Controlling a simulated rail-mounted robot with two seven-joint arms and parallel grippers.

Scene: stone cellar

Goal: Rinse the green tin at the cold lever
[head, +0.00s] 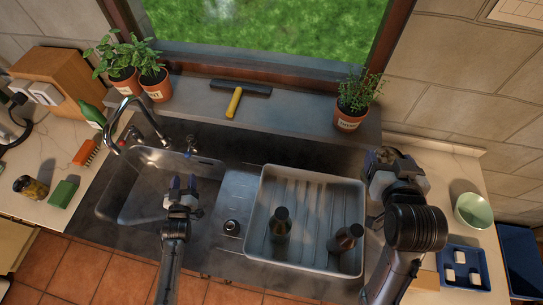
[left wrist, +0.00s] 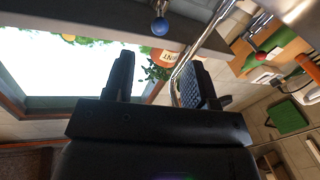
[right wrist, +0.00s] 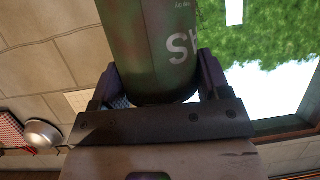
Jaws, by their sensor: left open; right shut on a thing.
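My right gripper (right wrist: 155,85) is shut on a green tin (right wrist: 150,40) with pale lettering, which fills the upper middle of the right wrist view. In the head view my right gripper (head: 390,170) is right of the drying tray, and the tin is mostly hidden by the gripper. My left gripper (head: 183,183) is open and empty over the right side of the sink basin (head: 135,205). The cold lever (head: 191,145) stands behind the basin, just beyond my left gripper. Its blue knob (left wrist: 160,26) shows in the left wrist view, beyond the open fingers. The curved tap (head: 128,103) is to its left.
A drying tray (head: 258,215) holds two dark bottles. Potted plants and a yellow-handled squeegee (head: 235,100) are on the sill. A red brush (head: 84,152), green sponge (head: 63,194) and jar (head: 31,187) are on the left counter. A pale green bowl (head: 473,211) is at right.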

